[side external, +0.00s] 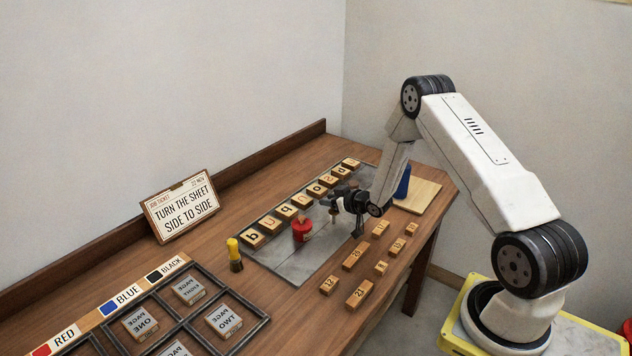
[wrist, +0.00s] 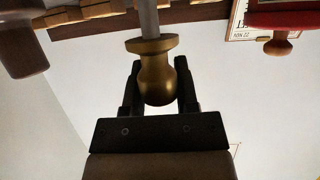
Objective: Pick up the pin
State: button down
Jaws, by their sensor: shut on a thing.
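The pin (wrist: 155,75) is a brass-coloured turned handle with a grey shaft. In the wrist view my gripper (wrist: 156,84) is shut on its handle, with one dark finger on each side. In the side view my gripper (side external: 338,204) is low over the grey metal plate (side external: 290,266), just right of the red pot. Only a small brownish part of the pin shows at the fingers there. I cannot tell whether it touches the plate.
A red pot (side external: 302,230) stands close left of my gripper. Lettered wooden blocks (side external: 284,212) line the plate's back; several numbered blocks (side external: 356,256) lie in front. A yellow-topped bottle (side external: 235,254), framed trays (side external: 208,330) and a sign (side external: 182,206) are left. A blue object (side external: 404,183) stands behind my arm.

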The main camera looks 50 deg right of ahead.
jog(key=shift+r, duration=0.15)
jog(key=shift+r, duration=0.7)
jog(key=s+a+r, duration=0.5)
jog(key=s+r, duration=0.6)
jog(key=s, duration=0.2)
jog(key=shift+a+r, duration=0.15)
jog(key=shift+r, duration=0.05)
